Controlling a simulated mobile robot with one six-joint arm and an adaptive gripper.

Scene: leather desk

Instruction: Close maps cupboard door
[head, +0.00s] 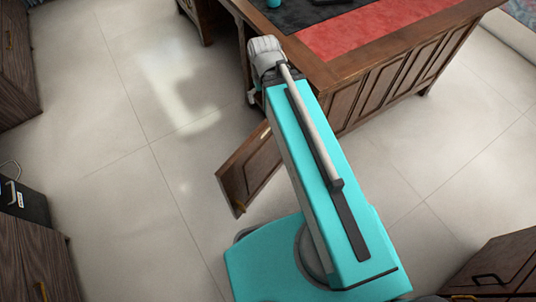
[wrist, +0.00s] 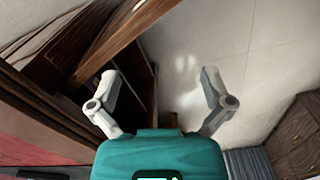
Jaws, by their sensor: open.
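A brown wooden cupboard door (head: 238,184) stands swung open from the desk in the head view, partly hidden behind my arm. In the wrist view, a brown wooden panel (wrist: 122,34), apparently this door, slants across the upper left. Beside it is a dark open compartment (wrist: 133,78) of the desk. My gripper (wrist: 160,80) is open and empty, its two fingers spread wide. The left finger overlaps the compartment in the picture, and the right finger is over the floor. I cannot tell whether either touches anything. No maps label is readable.
The desk (head: 385,62) has a red and black leather top and panelled sides. Dark wooden cabinets stand at the left (head: 28,235) and lower right (head: 500,265). A black box (head: 25,203) is at the left. The pale tiled floor (head: 120,140) between is clear.

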